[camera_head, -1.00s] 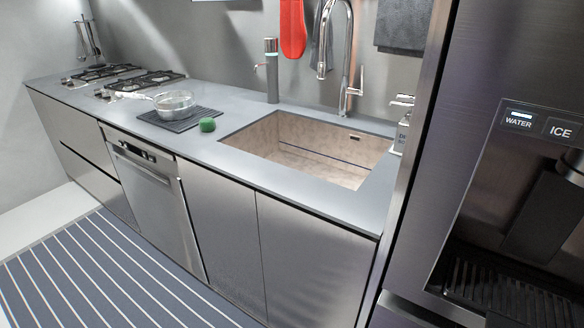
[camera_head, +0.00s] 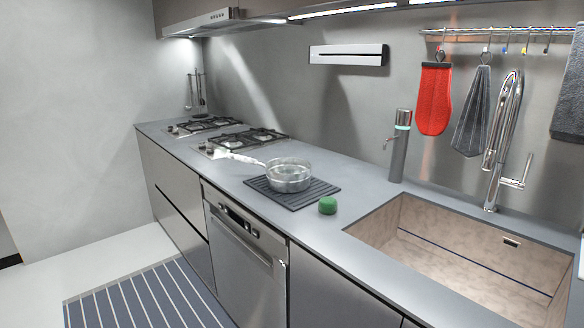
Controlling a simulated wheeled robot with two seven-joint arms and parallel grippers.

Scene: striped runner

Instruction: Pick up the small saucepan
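The small saucepan (camera_head: 289,178) is a shiny metal pan with what looks like a clear lid. It stands upright on a dark ribbed mat (camera_head: 312,194) on the grey counter. Its handle (camera_head: 245,159) points left toward the gas hob. Neither of my grippers shows in the head view.
A green round object (camera_head: 327,205) sits on the counter just right of the mat. The sink (camera_head: 392,222) with its tall tap lies further right. A metal dispenser (camera_head: 399,150) stands behind. The gas hob (camera_head: 247,139) is at the left. A striped runner (camera_head: 150,300) covers the floor in front.

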